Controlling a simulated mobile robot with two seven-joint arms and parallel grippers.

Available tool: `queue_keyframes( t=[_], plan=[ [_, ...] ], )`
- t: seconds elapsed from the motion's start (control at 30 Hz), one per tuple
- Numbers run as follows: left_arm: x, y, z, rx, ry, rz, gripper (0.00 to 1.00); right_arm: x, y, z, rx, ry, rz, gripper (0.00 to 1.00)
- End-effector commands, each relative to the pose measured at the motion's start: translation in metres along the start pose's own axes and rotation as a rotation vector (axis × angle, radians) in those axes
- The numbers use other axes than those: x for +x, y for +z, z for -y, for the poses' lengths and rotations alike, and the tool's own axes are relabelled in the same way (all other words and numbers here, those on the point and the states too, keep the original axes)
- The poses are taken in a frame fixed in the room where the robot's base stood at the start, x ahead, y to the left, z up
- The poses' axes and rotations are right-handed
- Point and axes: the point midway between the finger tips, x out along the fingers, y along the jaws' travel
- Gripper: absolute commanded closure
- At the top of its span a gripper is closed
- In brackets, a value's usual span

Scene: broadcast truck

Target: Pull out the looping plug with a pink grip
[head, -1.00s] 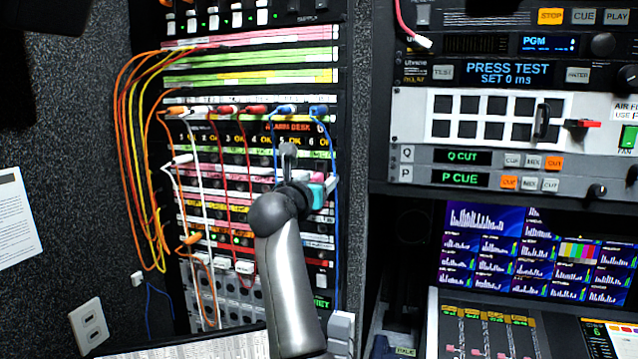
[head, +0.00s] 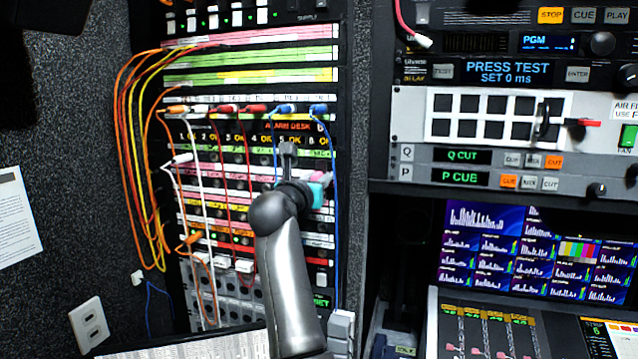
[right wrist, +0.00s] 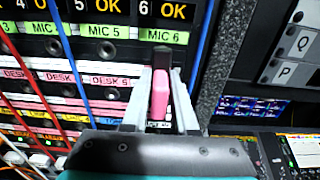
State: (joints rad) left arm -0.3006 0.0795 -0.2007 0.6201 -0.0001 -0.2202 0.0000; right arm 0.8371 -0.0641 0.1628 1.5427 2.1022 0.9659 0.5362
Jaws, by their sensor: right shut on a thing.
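The plug with the pink grip (right wrist: 160,97) is between the two fingers of my right gripper (right wrist: 161,78) in the right wrist view. The fingers are shut on its sides. A dark part rises above the pink grip, in front of the panel near the MIC 6 label. In the head view, a bit of pink (head: 317,177) shows just above the teal part of my right gripper (head: 324,181), at the right side of the patch panel (head: 250,92). My wrist hides much of the plug there. I cannot tell whether its tip is in a socket. My left gripper is out of view.
Blue cords (head: 335,215) hang close beside the right gripper. Red (head: 244,190), white and orange cords hang farther left. The equipment rack (head: 400,130) with displays stands right of the panel, past a dark upright post. A mixing desk (head: 480,335) is at lower right.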

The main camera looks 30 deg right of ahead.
Motion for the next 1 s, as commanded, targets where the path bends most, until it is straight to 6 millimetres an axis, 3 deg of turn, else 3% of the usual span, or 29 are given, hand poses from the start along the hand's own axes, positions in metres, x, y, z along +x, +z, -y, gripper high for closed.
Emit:
queue_keyframes(
  t=[1.0],
  plan=[
    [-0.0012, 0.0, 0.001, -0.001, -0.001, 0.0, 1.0, -0.01, 0.0001, -0.001, 0.0, 0.002, 0.0, 1.0]
  ],
)
